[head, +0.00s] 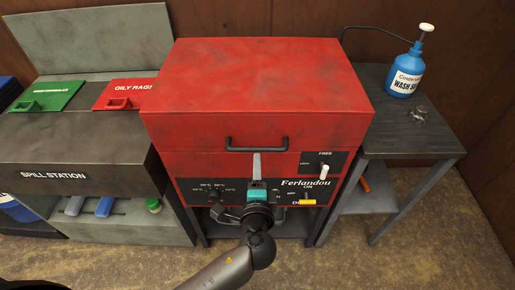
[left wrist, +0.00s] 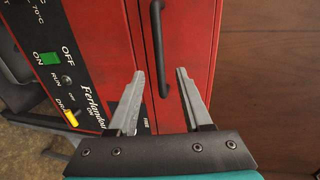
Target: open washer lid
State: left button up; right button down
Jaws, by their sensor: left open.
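The red washer (head: 180,165) stands in the middle of the head view. Its lid (head: 255,80) is down. A black bar handle (head: 257,149) runs across the lid's front edge; in the left wrist view the handle (left wrist: 157,40) appears upright. My left gripper (head: 257,164) is just below the handle, in front of the washer's face. Its fingers (left wrist: 160,73) are open and empty. One end of the handle shows in the gap between them; I cannot tell whether it lies between the fingertips or just beyond. My right gripper is not in view.
Left stands a spill station (head: 70,150) with green and red lids. Right is a grey side table (head: 385,140) with a blue pump bottle (head: 404,75) and a small metal part (head: 418,114). The washer's control panel (head: 305,190) is beside my gripper, with a white lever (head: 323,172).

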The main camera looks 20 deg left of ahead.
aim_at(257, 149)
pick_arm(q)
jog(key=x, duration=0.8)
jog(key=shift+w+a+b, duration=0.1)
jog(key=shift+w+b, duration=0.2)
grip_shut()
jog(key=shift+f, duration=0.1)
dwell(1.0)
